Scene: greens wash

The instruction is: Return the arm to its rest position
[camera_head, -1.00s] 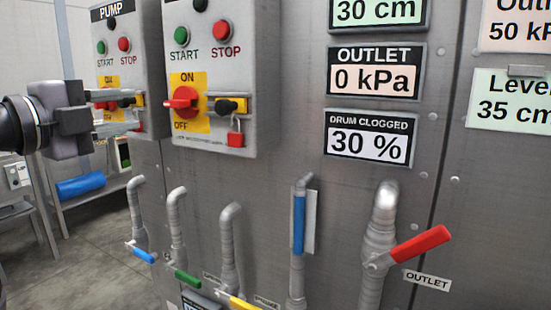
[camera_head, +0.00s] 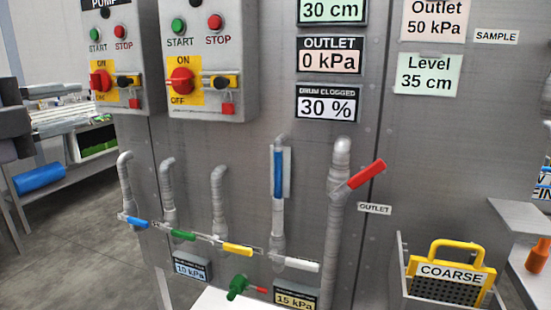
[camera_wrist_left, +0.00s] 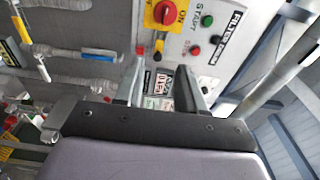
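My left gripper (camera_wrist_left: 163,75) shows in the left wrist view with its two fingers apart and nothing between them. In the head view only a grey-dark part of my left arm shows at the left edge, apart from the control boxes. The right gripper is in neither view. A red padlock (camera_head: 227,108) hangs on the nearer box.
Valve pipes line the panel, with blue (camera_head: 278,174), green (camera_head: 183,235), yellow (camera_head: 237,249) and red (camera_head: 367,174) handles. A yellow COARSE basket (camera_head: 449,274) sits in a grey bin at the lower right. A blue roll (camera_head: 40,179) lies on a shelf at left. Floor is open at lower left.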

